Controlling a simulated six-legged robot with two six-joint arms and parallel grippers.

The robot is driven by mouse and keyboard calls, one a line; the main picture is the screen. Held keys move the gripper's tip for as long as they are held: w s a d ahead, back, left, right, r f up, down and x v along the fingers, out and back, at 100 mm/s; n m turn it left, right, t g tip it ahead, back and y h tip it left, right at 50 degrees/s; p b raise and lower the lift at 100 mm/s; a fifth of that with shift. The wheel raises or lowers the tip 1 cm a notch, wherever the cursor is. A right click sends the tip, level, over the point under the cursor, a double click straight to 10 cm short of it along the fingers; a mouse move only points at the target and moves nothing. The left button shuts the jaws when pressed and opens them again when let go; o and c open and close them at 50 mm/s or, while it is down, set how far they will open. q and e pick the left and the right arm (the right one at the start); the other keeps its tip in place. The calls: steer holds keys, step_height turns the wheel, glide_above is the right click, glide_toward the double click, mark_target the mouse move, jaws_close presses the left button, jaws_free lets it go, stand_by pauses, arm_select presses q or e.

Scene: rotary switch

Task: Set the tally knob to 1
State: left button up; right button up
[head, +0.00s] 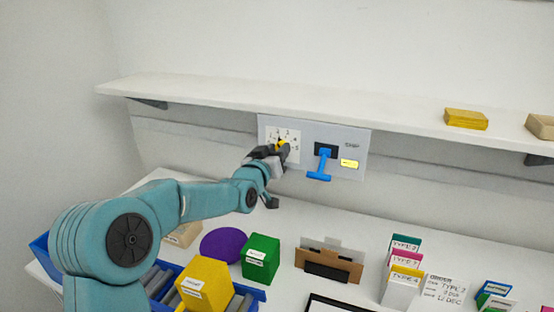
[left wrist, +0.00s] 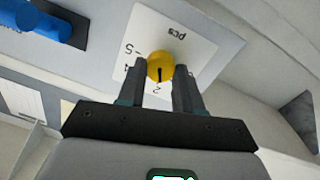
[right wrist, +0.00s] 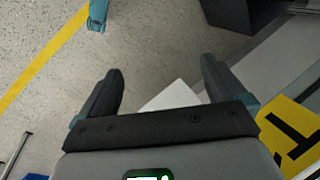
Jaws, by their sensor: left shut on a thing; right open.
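The yellow tally knob (head: 283,144) sits on a white dial plate (head: 297,136) on the left part of a grey wall panel. My left gripper (head: 278,152) is at the knob and partly hides it. In the left wrist view the knob (left wrist: 160,66) is between the fingers (left wrist: 161,84), which are shut on it. The dark line on the knob runs down in that view, towards a digit that looks like 2. Other digits are partly hidden. My right gripper (right wrist: 162,68) is open and empty, and shows only in its own wrist view.
A blue lever (head: 320,165) and a lit yellow label (head: 349,163) are right of the dial. A white shelf (head: 300,102) runs above the panel. Below, the table holds a green box (head: 260,258), a yellow box (head: 205,284), a purple disc (head: 223,245) and card stacks.

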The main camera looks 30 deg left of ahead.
arm_select(q)
steer(key=shift+n+b, duration=2.8)
steer(key=shift+b, duration=1.1)
steer(key=o, duration=1)
steer(key=shift+o, duration=0.2)
steer(key=s+d+b, duration=0.3)
steer(key=s, duration=1.3)
steer(key=shift+f+b, duration=0.3)
steer(key=shift+b, duration=0.05)
steer(key=shift+s, duration=0.15)
